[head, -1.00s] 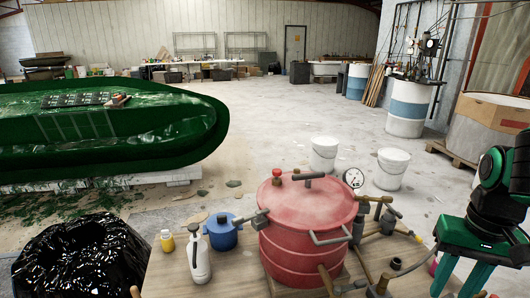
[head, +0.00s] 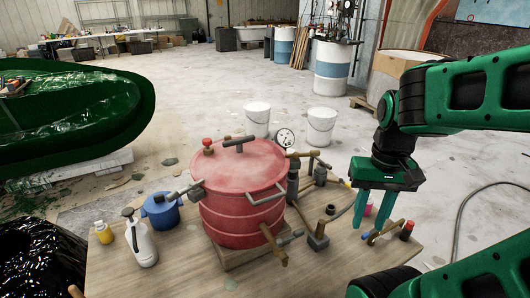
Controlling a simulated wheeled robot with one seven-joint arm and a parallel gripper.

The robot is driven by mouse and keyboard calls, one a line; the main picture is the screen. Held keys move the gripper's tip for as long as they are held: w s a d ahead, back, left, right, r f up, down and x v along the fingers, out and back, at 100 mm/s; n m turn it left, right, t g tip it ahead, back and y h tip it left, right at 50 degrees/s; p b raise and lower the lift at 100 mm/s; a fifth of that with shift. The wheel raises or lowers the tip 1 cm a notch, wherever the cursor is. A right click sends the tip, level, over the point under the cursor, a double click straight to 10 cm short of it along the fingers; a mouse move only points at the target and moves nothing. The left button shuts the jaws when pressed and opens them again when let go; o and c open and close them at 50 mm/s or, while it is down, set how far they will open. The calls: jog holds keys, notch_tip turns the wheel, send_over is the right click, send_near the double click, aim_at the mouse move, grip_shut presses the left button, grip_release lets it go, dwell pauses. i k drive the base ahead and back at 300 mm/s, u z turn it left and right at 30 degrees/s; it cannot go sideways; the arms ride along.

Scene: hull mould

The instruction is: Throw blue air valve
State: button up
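I cannot pick out a blue air valve with certainty. The clearly blue thing is a round pot-like body (head: 161,213) left of the red pressure pot (head: 240,190), with a dark fitting on its top. Pipes and brass and dark fittings (head: 318,238) sit at the red pot's right; none shows clear blue.
A white spray bottle (head: 141,243) and a yellow bottle (head: 103,232) stand on the wooden table (head: 180,280) at left. A black bag-lined bin (head: 40,262) is beside it. The green hull mould (head: 115,125) fills the left.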

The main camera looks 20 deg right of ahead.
aim_at(366, 235)
jog(key=u, duration=0.65)
jog(key=k, duration=1.05)
jog(key=z, duration=0.9)
jog(key=i, duration=1)
